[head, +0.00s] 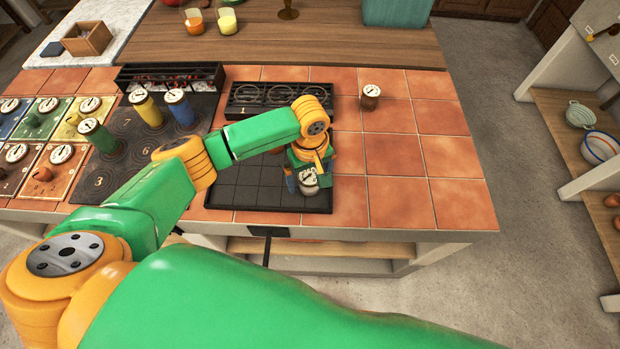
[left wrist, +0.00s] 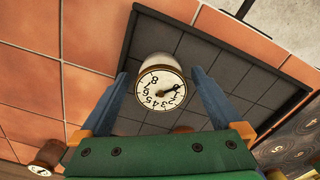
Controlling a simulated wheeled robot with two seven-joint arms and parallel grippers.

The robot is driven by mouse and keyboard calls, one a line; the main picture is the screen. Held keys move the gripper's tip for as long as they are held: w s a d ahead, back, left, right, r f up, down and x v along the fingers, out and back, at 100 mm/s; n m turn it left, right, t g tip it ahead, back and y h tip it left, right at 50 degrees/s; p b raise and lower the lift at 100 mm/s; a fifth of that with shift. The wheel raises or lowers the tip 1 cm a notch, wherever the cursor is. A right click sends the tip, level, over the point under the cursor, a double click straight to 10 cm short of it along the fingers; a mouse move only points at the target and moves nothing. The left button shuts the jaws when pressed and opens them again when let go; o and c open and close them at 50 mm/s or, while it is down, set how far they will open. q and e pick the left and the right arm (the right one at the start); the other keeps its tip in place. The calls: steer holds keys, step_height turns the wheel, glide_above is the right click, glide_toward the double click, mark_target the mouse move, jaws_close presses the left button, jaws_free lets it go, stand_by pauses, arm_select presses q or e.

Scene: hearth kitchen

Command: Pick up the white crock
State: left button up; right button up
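The white crock (head: 308,184), with a numbered dial on its top, stands on the dark gridded tray (head: 232,196) near the counter's front edge. In the left wrist view the crock (left wrist: 160,62) shows its pale side and dial. My left gripper (head: 307,180) is over it, and its blue fingers (left wrist: 163,95) are spread to either side of the crock. A gap shows on both sides, so the gripper looks open. In the head view the fingers partly hide the crock. My right gripper is not in view.
A brown crock (head: 370,97) stands on the tiles behind and to the right. Green, yellow and blue crocks stand on or near the numbered dark board (head: 108,179) at left. A black rack (head: 240,104) lies behind my arm. The tiles at right (head: 400,200) are clear.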

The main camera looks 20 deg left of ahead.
arm_select(q)
steer(key=shift+s+r, duration=0.15)
steer(key=c, duration=1.1)
jaws_close()
steer(key=shift+r, duration=0.1)
